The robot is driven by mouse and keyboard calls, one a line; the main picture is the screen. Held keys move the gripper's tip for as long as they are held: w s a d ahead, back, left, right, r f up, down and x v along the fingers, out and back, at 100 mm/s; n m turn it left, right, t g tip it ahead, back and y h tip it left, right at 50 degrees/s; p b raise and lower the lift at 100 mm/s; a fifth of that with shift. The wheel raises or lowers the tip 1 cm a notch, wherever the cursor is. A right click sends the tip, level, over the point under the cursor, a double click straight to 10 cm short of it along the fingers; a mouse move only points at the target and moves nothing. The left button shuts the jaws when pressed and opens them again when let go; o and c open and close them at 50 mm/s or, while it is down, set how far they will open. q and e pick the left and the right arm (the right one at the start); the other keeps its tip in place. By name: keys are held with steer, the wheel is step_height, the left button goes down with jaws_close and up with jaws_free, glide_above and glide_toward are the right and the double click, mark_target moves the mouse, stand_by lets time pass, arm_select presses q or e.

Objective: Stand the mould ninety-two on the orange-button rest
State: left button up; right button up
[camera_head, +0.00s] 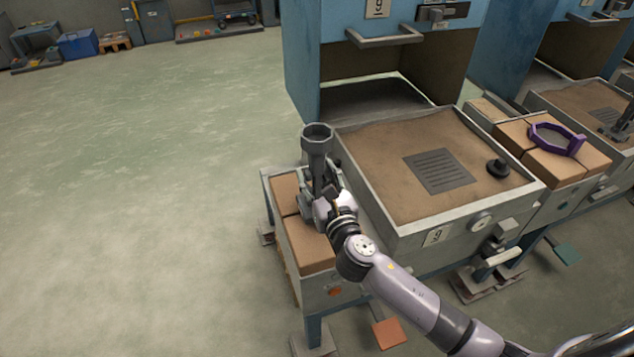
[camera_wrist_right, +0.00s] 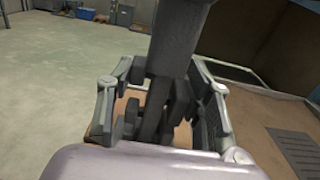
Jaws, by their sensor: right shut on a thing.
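A dark grey mould (camera_head: 317,145) with an open octagonal cup on a stem stands upright in my right gripper (camera_head: 318,196). Its number cannot be read. In the right wrist view the gripper (camera_wrist_right: 162,112) is shut around the mould's dark stem (camera_wrist_right: 178,45). The rest with the orange button (camera_head: 335,291) is a grey frame with tan blocks (camera_head: 310,252) on top, at the left of the big sand box. The mould and gripper are over this rest's blocks. My gripper hides the mould's lower end, so I cannot tell whether it touches the blocks. My left gripper is not in view.
A purple octagonal ring (camera_head: 557,138) lies on another block-topped rest. A blue hood (camera_head: 303,62) rises behind. The floor at left is clear.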

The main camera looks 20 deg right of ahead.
steer(key=shift+f, duration=0.4)
steer(key=shift+f, duration=0.1)
steer(key=o, duration=1.1)
steer(key=shift+f, duration=0.2)
steer(key=o, duration=0.5)
steer(key=shift+c, duration=0.2)
steer(key=shift+r, duration=0.1)
steer(key=shift+r, duration=0.25)
steer(key=s+b, duration=0.1)
steer(key=s, duration=1.1)
steer(key=shift+d, duration=0.25)
